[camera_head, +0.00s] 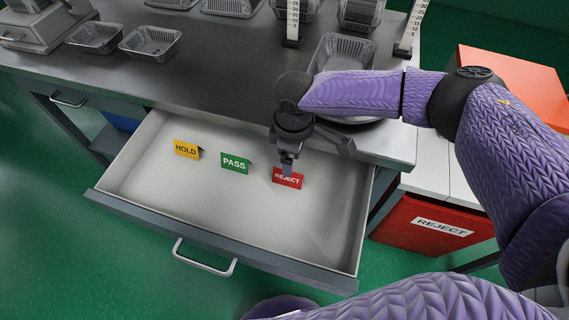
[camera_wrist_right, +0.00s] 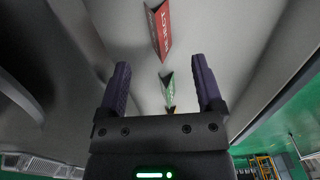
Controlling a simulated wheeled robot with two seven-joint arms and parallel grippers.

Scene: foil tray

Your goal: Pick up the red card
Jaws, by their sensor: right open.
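The red card (camera_head: 287,178), marked REJECT, stands folded in the open drawer, to the right of the green PASS card (camera_head: 235,163) and the yellow HOLD card (camera_head: 187,149). My right gripper (camera_head: 289,160) is over the drawer, at the red card's upper edge in the head view, and hides part of it. In the right wrist view the red card (camera_wrist_right: 160,28) lies beyond the open fingers of the right gripper (camera_wrist_right: 163,75), with nothing between them held. The green card (camera_wrist_right: 180,88) shows between the fingers farther off. My left gripper is not in view.
The drawer (camera_head: 150,203) is pulled out, with bare floor around the cards and raised walls. Foil trays (camera_head: 151,43) and upright rulers (camera_head: 292,22) stand on the metal bench above. A red REJECT bin (camera_head: 432,226) stands to the right.

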